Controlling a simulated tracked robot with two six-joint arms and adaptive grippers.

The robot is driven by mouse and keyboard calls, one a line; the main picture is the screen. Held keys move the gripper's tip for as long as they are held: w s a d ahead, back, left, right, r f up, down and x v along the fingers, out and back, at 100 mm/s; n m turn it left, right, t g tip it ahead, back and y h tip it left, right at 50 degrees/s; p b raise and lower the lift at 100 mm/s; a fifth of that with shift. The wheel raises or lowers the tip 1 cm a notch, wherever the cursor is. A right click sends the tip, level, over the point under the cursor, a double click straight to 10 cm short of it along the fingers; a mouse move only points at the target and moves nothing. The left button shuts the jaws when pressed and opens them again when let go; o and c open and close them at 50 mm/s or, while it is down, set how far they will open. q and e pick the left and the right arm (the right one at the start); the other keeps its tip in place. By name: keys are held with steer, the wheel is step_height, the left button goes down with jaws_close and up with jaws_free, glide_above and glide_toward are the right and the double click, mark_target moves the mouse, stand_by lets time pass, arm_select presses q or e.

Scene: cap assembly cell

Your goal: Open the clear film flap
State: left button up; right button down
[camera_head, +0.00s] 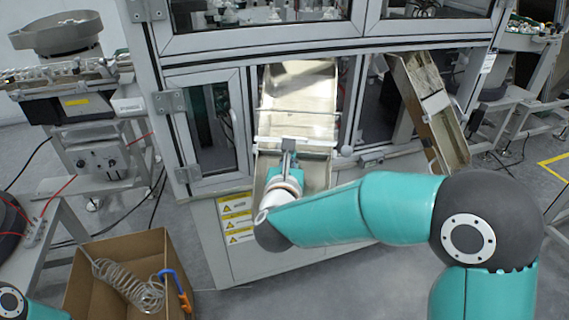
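A pale, glossy panel that looks like the clear film flap (297,88) covers the middle opening of the machine, above a metal chute (318,172). A thin bar crosses it, and another short bar runs along its lower edge. My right gripper (289,151) is at that lower edge, in front of the chute mouth. Its fingers are small and partly merge with the bar, so I cannot tell whether they grip or touch it. My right forearm hides part of the chute. Only a bit of my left arm shows at the lower left corner; its gripper is out of view.
A framed glass door (207,122) stands left of the opening. A second tilted metal chute (432,110) is to the right. A cardboard box (88,262) with a coiled hose (128,284) sits on the floor at lower left. A bowl feeder (56,34) stands at the far left.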

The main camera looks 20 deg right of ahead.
mark_target(296, 128)
steer(key=p+x, duration=0.1)
steer(key=x, duration=0.4)
steer(key=shift+s+r+p, duration=0.1)
steer(key=shift+r+p, duration=0.25)
steer(key=shift+p, duration=0.3)
steer(key=shift+r+g, duration=0.1)
steer(key=shift+g, duration=0.3)
